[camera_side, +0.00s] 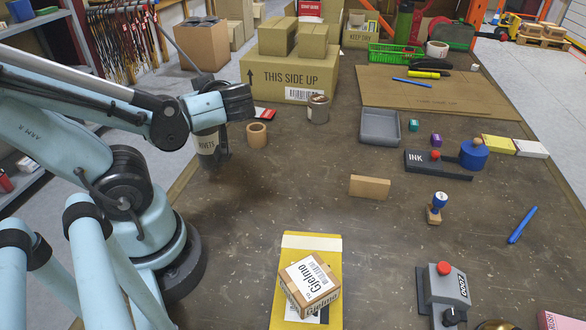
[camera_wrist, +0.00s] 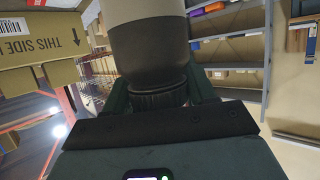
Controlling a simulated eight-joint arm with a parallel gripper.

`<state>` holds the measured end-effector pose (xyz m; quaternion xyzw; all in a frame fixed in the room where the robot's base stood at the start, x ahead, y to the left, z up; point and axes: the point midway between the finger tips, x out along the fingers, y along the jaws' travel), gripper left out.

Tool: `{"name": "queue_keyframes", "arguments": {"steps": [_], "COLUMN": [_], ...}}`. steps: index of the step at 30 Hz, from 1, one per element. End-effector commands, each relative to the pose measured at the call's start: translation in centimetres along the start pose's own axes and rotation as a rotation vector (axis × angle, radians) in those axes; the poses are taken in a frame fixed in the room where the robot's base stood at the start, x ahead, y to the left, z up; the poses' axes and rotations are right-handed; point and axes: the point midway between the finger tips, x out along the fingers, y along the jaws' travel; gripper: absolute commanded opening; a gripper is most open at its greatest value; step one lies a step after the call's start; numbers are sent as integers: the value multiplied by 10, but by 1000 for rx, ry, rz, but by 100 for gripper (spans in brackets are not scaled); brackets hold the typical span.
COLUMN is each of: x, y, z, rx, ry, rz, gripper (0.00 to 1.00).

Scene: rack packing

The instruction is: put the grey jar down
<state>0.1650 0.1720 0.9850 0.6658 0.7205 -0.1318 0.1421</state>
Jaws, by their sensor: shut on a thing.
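The grey jar (camera_side: 207,144) is in my gripper (camera_side: 220,154), over the left part of the brown table. It has a pale label with dark lettering, partly covered by my arm. A dark shadow lies on the table below and in front of it, and the jar looks raised off the surface. In the wrist view the jar (camera_wrist: 148,45) fills the top middle, with a grey body, a beige band and a dark ridged end between the fingers of my gripper (camera_wrist: 152,98). The far side of the jar is hidden.
A tape roll (camera_side: 257,134) and an open tin (camera_side: 318,109) stand just right of the jar. A large carton (camera_side: 290,75) is behind. A grey tray (camera_side: 380,127) and wooden block (camera_side: 370,187) lie further right. The table in front of the jar is bare up to the yellow envelope (camera_side: 277,310).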

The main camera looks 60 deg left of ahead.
Motion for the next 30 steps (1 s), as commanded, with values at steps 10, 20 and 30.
{"name": "queue_keyframes", "arguments": {"steps": [10,20,30], "x": [11,18,21], "y": [0,0,-1], "z": [26,44,50], "rx": [0,0,0], "ry": [2,2,2], "rz": [0,0,0], "gripper": [0,0,0]}}
